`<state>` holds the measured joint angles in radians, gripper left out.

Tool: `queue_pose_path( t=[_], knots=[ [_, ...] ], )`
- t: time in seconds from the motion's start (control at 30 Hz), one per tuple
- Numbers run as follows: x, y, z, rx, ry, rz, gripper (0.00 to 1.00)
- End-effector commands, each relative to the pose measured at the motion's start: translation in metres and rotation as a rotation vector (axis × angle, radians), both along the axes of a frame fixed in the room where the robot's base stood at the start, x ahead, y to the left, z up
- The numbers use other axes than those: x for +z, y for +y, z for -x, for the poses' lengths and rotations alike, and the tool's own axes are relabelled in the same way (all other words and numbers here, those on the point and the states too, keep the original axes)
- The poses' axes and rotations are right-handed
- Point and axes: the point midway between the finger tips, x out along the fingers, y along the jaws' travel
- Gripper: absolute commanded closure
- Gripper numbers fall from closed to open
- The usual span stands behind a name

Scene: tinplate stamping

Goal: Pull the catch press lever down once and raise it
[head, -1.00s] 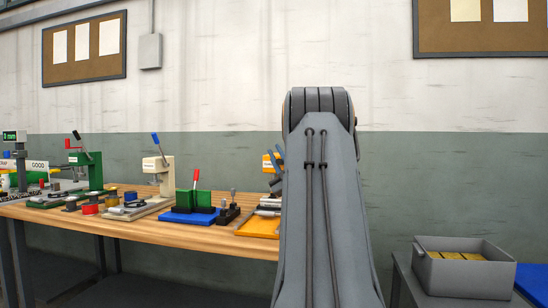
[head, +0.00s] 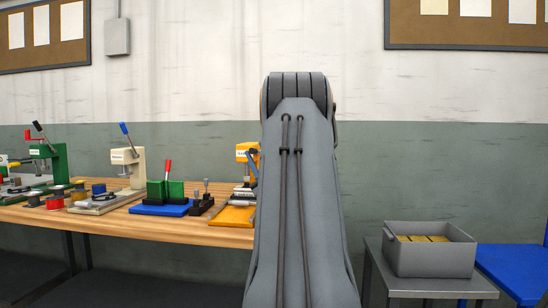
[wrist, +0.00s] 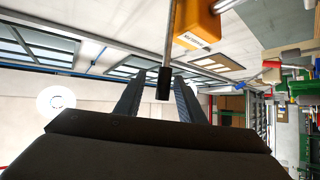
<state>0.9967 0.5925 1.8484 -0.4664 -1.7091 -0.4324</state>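An orange press (head: 245,152) stands at the right end of the wooden bench in the head view, partly hidden behind my arm. In the wrist view an orange press head (wrist: 197,22) with a small label shows at the top; I cannot read the label surely. A grey rod with a dark grip (wrist: 164,83) comes down beside it, the press's lever. My gripper (wrist: 160,98) is open, its two dark fingers on either side of the grip's end in the picture, with gaps visible. I cannot tell the depth between them. My gripper is hidden in the head view.
A cream press (head: 130,165) with a blue lever and a green press (head: 50,160) stand further left on the bench (head: 180,226). A blue fixture (head: 160,209) with a red handle lies between. A grey bin (head: 430,262) of yellow pieces stands right on a side table (head: 440,286).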

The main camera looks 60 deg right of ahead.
Motion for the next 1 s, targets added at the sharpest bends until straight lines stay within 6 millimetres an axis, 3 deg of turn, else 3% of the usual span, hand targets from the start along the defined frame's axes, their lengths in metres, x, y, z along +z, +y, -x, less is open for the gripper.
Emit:
queue_pose_path(
  t=[0.3,0.5,0.7,0.97,1.0],
  knots=[
    [0.004,0.022,0.072,-0.009,-0.002,0.002,0.64],
    [0.003,0.033,0.098,-0.005,-0.001,0.003,0.64],
    [0.003,0.038,0.109,-0.003,-0.001,0.003,0.64],
    [0.003,0.038,0.11,-0.002,-0.001,0.002,0.64],
    [0.003,0.038,0.109,-0.003,0.0,0.002,0.71]
  ],
)
